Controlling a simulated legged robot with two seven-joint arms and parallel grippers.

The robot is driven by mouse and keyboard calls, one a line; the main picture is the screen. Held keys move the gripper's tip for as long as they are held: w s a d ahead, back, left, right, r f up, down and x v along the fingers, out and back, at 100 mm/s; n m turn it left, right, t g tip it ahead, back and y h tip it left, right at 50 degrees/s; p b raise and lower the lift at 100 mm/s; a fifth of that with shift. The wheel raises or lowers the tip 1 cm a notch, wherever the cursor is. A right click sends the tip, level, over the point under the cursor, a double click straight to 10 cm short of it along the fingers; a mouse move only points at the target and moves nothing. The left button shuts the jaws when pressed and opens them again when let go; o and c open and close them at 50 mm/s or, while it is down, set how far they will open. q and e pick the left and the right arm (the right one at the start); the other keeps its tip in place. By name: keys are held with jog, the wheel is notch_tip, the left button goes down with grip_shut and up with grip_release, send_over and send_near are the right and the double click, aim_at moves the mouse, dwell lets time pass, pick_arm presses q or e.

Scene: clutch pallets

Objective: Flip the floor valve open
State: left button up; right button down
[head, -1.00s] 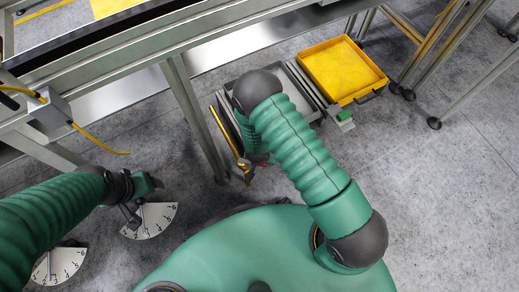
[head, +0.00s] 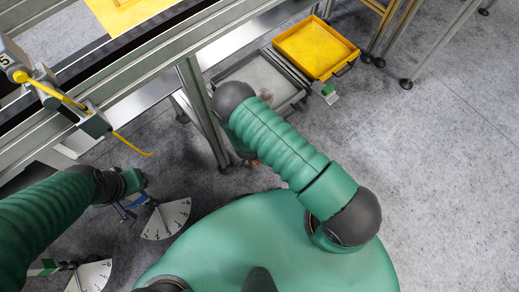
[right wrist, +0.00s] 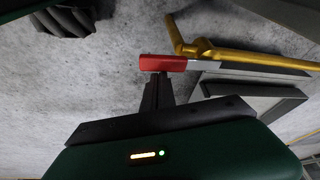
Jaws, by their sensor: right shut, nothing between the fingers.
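A red-gripped lever (right wrist: 163,63) on a pale metal shank lies beside a yellow pipe (right wrist: 255,58) near the floor in the right wrist view. This looks like the floor valve. My right gripper (right wrist: 158,82) is shut and empty, its fingertips right by the red grip; I cannot tell whether they touch it. In the head view my right forearm hides the valve and most of that gripper. My left gripper (head: 130,205) hangs low at the left, beside a white fan-shaped dial (head: 168,219); its jaws are too small to read.
Another fan-shaped dial (head: 92,276) lies at the lower left. A yellow tray (head: 315,48) and a grey tray (head: 262,76) stand beyond my right arm. A metal table frame (head: 200,115) blocks the upper left. The floor at the right is clear.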

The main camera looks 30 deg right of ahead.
pick_arm(q)
jog(key=shift+r, duration=0.25)
pick_arm(e)
jog(key=shift+s+a, duration=0.2)
jog(key=shift+a, duration=0.3)
jog(key=shift+s+a, duration=0.1)
pick_arm(q)
jog(key=r+p, duration=0.1)
jog(key=d+r+p, duration=0.1)
jog(key=r+p, duration=0.2)
jog(key=p, duration=0.1)
jog(key=shift+s+d+r, duration=0.1)
jog(key=shift+d+r, duration=0.25)
pick_arm(e)
notch_tip(320, 180, up, 9)
jog(key=d, duration=0.1)
jog(key=shift+w+d+r, duration=0.15)
jog(key=shift+w+d, duration=0.1)
jog(key=shift+w, duration=0.05)
pick_arm(q)
jog(key=shift+a, duration=0.2)
pick_arm(e)
jog(key=shift+a, duration=0.1)
